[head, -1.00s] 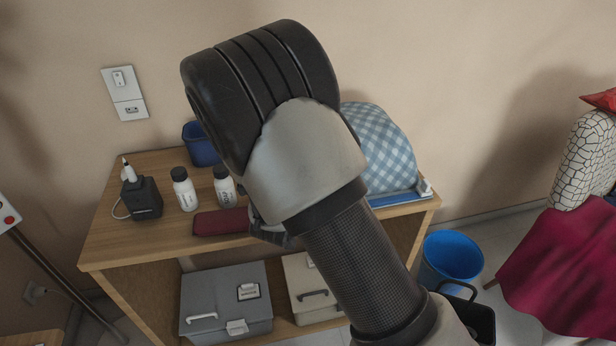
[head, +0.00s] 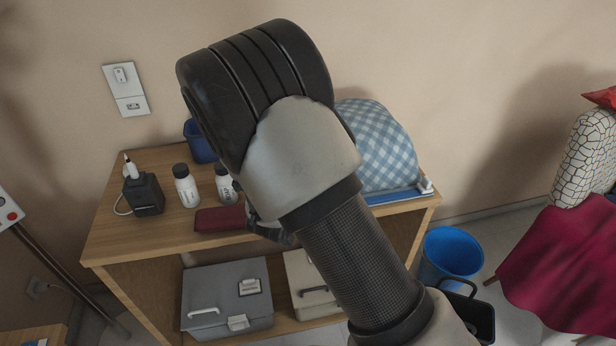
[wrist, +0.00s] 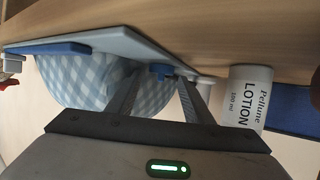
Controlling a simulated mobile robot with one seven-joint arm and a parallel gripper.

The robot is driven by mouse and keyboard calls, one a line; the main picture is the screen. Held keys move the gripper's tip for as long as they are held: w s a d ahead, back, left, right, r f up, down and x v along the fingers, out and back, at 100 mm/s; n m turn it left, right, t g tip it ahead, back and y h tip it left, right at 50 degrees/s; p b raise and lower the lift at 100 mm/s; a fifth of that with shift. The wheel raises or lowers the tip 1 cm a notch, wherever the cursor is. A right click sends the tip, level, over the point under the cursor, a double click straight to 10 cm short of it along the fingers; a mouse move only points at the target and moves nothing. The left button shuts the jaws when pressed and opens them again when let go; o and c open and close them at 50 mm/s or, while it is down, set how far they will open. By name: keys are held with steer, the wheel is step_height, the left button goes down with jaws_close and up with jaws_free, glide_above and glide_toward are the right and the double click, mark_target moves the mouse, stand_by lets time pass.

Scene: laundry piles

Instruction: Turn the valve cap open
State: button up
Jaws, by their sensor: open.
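A small blue cap-like piece (wrist: 162,71), which looks like the valve cap, shows in the wrist view by the edge of a pale flat panel (wrist: 120,45). My gripper (wrist: 160,78) is open, with its two fingertips on either side of the blue piece. I cannot tell whether they touch it. A blue-and-white checkered bulging cloth thing (wrist: 85,80) lies behind the fingers. In the head view this checkered thing (head: 378,145) sits on the right of the wooden table (head: 130,235). My arm hides the cap and most of my gripper there.
A white lotion bottle (wrist: 248,95) is close to the right finger in the wrist view. In the head view, two white bottles (head: 186,188), a dark red folded item (head: 219,219), a black device (head: 144,195) and a blue container (head: 199,143) share the tabletop.

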steer(key=p+v, duration=0.3)
steer(key=v, duration=1.4)
steer(key=shift+s+a+r, duration=0.1)
steer(key=shift+a, duration=0.05)
